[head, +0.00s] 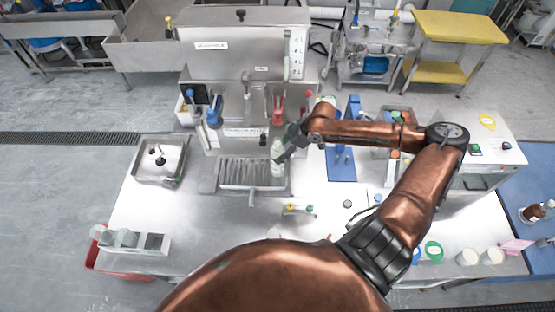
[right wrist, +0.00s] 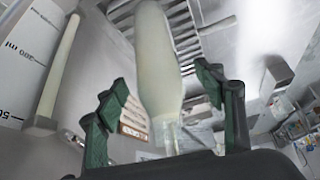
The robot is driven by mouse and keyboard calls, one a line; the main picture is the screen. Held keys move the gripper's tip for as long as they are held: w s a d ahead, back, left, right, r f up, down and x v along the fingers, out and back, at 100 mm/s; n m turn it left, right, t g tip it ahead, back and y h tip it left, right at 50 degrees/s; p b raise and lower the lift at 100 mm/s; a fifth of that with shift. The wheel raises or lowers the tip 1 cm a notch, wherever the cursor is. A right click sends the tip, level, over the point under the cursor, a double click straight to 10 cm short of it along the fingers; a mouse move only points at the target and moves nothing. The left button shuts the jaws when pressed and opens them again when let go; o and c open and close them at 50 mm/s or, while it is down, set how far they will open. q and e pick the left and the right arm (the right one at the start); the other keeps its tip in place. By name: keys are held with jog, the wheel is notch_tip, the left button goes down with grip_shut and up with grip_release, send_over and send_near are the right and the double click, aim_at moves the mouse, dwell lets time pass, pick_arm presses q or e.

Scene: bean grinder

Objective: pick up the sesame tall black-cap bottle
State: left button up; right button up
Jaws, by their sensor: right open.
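A tall pale, cream-coloured bottle (head: 277,155) stands at the grinder's slatted tray, next to my right gripper (head: 287,144) in the head view. In the right wrist view the pale bottle (right wrist: 158,60) is between the two dark green fingers of my right gripper (right wrist: 162,80). The fingers are apart, with a visible gap on each side of it. A narrow clear part shows at its near end. I cannot make out a black cap or a label on it. My left gripper is not in view.
The steel grinder (head: 245,60) stands behind the slatted tray (head: 238,187). A blue mat (head: 342,168) lies right of the tray, partly behind my arm. A small sink (head: 159,172) is at the left. The steel table's front left is mostly clear, apart from a grey rack (head: 130,240).

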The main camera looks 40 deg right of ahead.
jog(key=x, duration=0.4)
jog(key=shift+w+d+f+p, duration=0.1)
jog(key=shift+w+f+p, duration=0.05)
jog(key=shift+f+p, duration=0.15)
jog(key=shift+r, duration=0.1)
grip_shut()
dwell(0.5)
